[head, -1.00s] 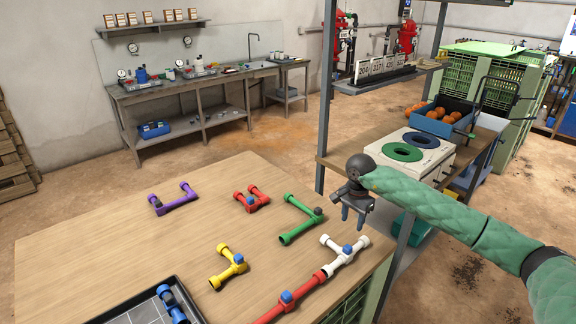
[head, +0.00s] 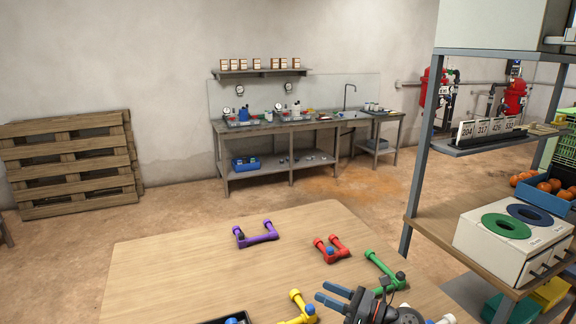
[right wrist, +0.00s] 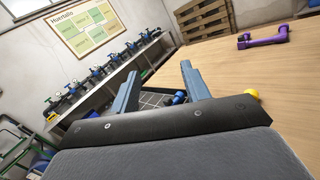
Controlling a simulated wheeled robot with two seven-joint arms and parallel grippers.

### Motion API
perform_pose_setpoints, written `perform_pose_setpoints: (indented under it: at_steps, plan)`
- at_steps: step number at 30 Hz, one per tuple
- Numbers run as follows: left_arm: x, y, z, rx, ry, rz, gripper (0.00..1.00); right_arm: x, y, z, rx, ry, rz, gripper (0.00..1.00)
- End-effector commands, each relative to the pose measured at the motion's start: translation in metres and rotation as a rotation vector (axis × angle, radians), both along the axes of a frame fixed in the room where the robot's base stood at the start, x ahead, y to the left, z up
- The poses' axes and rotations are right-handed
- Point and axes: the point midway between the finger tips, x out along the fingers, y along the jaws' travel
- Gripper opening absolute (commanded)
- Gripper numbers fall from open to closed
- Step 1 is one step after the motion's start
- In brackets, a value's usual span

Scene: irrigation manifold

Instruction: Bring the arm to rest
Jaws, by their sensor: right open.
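My right gripper (head: 334,298) is at the bottom of the head view, above the near part of the wooden table (head: 180,265). Its two blue-grey fingers stand apart with nothing between them. In the right wrist view the right gripper (right wrist: 158,90) also shows open and empty, with a dark tray (right wrist: 150,99) beyond it. My left gripper is in neither view. On the table lie a purple pipe piece (head: 257,238), a red one (head: 331,250), a green one (head: 383,271) and a yellow one (head: 299,308), partly cut off.
A grey-posted shelf (head: 419,150) stands right of the table, holding a white box with green and blue rings (head: 512,233) and a blue crate of oranges (head: 545,200). A workbench (head: 290,128) and pallets (head: 70,165) stand by the back wall. The table's far left is clear.

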Motion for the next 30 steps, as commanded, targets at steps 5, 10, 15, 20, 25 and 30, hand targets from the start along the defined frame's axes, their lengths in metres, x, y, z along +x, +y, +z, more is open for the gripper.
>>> perform_pose_setpoints:
  at_steps: [5,10,15,20,25,30]
  plan:
    - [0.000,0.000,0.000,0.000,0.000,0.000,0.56,-0.005,-0.013,0.020,0.409,0.235,-0.196,0.47]
    - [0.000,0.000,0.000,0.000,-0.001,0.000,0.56,-0.011,-0.046,0.014,0.784,0.490,-0.392,0.47]
    - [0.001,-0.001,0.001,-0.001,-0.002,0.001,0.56,-0.028,-0.084,-0.019,1.138,0.761,-0.603,0.47]
    - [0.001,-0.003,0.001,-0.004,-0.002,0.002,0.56,-0.062,-0.114,-0.069,1.446,1.023,-0.821,0.47]
    - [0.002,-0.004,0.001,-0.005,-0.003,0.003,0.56,-0.119,-0.131,-0.128,1.735,1.298,-1.084,0.47]
    - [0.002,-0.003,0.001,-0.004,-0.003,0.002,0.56,-0.185,-0.132,-0.174,1.941,1.525,-1.344,0.47]
